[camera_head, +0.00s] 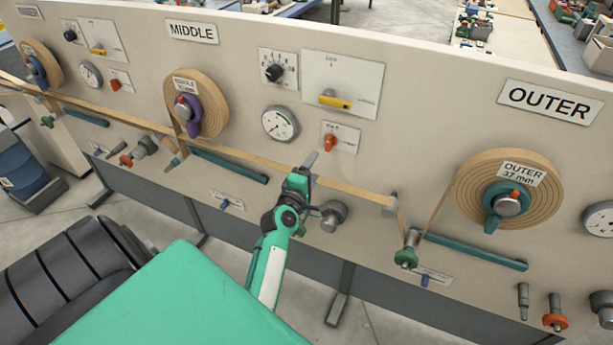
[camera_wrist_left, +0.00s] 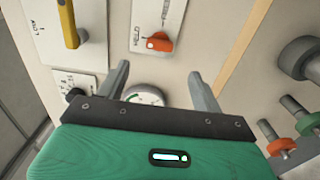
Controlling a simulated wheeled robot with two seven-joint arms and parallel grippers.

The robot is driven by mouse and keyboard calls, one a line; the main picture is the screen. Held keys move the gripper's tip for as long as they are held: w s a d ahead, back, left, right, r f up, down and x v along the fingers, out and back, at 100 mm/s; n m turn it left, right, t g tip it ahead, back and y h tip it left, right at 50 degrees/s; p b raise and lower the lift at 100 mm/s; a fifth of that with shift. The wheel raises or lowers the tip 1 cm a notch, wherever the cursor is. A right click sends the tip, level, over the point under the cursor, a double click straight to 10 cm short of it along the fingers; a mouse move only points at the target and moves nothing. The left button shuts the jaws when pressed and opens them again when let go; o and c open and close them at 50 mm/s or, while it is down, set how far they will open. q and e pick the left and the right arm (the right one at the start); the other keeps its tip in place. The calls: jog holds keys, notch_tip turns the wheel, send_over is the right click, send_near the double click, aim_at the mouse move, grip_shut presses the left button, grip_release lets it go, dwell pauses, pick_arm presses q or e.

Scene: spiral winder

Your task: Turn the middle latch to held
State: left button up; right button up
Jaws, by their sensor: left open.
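In the head view, the middle station carries a red lever (camera_head: 329,141) on a small white plate. Above it is a yellow handle (camera_head: 335,102) on a larger plate. The lettering is too small to tell for sure which one is the latch. My left gripper (camera_head: 310,160) is in front of the panel, just below the red lever. In the left wrist view, my left gripper (camera_wrist_left: 160,85) is open and empty. The red lever (camera_wrist_left: 158,42) shows beyond and between its fingertips, apart from them. The yellow handle (camera_wrist_left: 69,25) is at upper left. My right gripper is not in view.
A tan strip (camera_head: 262,160) runs across the panel behind my left gripper. A gauge (camera_head: 280,123) and a black dial (camera_head: 274,72) lie left of the levers. A grey spindle (camera_head: 332,216) juts out below. The middle spool (camera_head: 202,110) is further left, the outer spool (camera_head: 508,188) right.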

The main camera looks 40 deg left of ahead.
pick_arm(q)
jog(key=shift+v, duration=1.9)
